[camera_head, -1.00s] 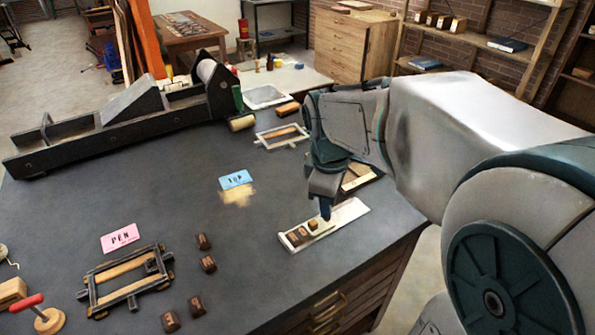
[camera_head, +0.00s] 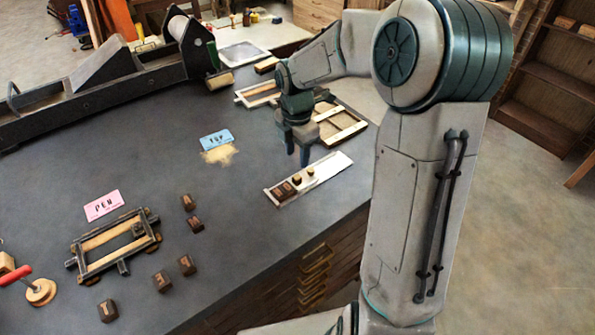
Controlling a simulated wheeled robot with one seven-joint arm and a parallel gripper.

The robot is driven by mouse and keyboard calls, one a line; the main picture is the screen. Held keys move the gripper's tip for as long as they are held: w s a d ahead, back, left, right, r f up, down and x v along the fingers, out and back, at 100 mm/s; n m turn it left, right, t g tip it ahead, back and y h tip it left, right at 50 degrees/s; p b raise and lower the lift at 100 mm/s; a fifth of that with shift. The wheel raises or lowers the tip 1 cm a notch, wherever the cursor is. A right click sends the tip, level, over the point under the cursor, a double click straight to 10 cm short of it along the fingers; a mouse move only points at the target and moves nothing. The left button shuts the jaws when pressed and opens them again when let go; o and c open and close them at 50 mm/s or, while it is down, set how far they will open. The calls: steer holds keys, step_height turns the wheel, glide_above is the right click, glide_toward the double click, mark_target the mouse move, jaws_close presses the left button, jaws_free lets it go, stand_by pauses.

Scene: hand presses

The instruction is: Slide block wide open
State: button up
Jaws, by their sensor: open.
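A pale, narrow tray (camera_head: 334,165) lies near the right front edge of the dark table. Dark type pieces (camera_head: 285,188) sit in its left end. Beside them to the right are a small light-coloured block (camera_head: 297,178) and another small tan block (camera_head: 311,172); which one is the slide block I cannot tell. Right of them the tray is bare. My gripper (camera_head: 298,160) points down just behind the tray, its two fingers apart with nothing between them. It appears clear of the blocks.
A wooden frame (camera_head: 84,268) lies by a pink PEN card (camera_head: 104,205), with several loose dark type blocks (camera_head: 195,224) nearby. A blue card (camera_head: 216,140) lies mid-table. Another wooden frame (camera_head: 343,135) is behind my gripper. The long press (camera_head: 100,97) fills the back left.

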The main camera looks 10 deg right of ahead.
mark_target(297, 176)
step_height(297, 176, down, 8)
steer(key=shift+r, duration=0.1)
jaws_close()
